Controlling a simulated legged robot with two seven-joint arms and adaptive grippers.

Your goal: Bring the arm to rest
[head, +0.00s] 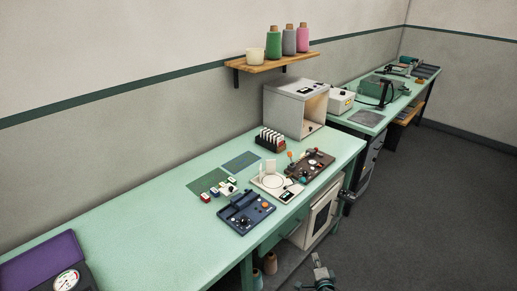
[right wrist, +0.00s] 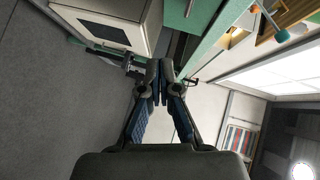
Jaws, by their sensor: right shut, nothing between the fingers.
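My right gripper (head: 318,262) shows at the bottom edge of the head view, out over the grey floor in front of the green bench. It is apart from the bench and everything on it. In the right wrist view its two fingers meet at the tips (right wrist: 159,80), shut with nothing between them. Most of the right arm is outside the head view. My left gripper is not in view.
The green bench (head: 130,215) carries a blue device (head: 246,213), a brown board (head: 310,164) and an open grey box (head: 290,108). A white cabinet (head: 314,214) stands below. A dark fitting (head: 346,195) juts from the bench's front. The floor (head: 440,220) at right is clear.

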